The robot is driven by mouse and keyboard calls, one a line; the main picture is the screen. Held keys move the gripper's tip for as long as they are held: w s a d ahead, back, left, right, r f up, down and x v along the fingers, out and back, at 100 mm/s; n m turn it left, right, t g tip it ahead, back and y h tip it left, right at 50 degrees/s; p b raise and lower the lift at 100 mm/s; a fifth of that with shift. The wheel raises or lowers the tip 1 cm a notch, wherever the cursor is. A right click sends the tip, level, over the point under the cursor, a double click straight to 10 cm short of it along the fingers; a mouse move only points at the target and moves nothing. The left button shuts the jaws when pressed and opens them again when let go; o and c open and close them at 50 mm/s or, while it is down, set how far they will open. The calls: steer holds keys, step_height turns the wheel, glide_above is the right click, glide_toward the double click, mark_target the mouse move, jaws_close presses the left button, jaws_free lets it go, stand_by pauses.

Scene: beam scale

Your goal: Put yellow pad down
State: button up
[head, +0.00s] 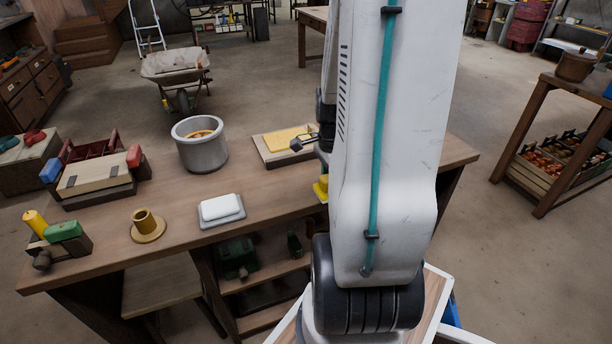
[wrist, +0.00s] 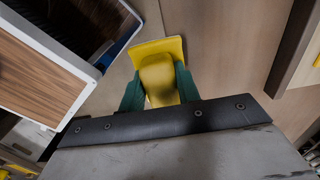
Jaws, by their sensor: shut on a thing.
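My gripper (wrist: 159,88) has its green fingers shut on the yellow pad (wrist: 158,75), one on each side. The pad has a wider flat yellow plate at its far end and a raised yellow block between the fingers. In the head view, a yellow piece (head: 320,188) shows at the bench's front edge beside my arm, which hides most of it and the gripper. I cannot tell whether the pad touches a surface below it.
On the bench (head: 270,188) stand a grey pot (head: 200,154), a white block on a grey base (head: 221,208), a brass flanged cup (head: 146,224) and a yellow slab on a board (head: 286,138). Bare wood lies between them. A toolbox (head: 95,178) stands at left.

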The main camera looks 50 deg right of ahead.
steer(key=w, duration=0.6)
steer(key=w+d+f, duration=0.1)
steer(key=w, duration=0.2)
steer(key=shift+w, duration=0.2)
steer(key=shift+w+f, duration=0.15)
steer(key=shift+f, duration=1.55)
steer(key=shift+f, duration=0.1)
steer(key=o, duration=0.9)
steer(key=shift+o, duration=0.2)
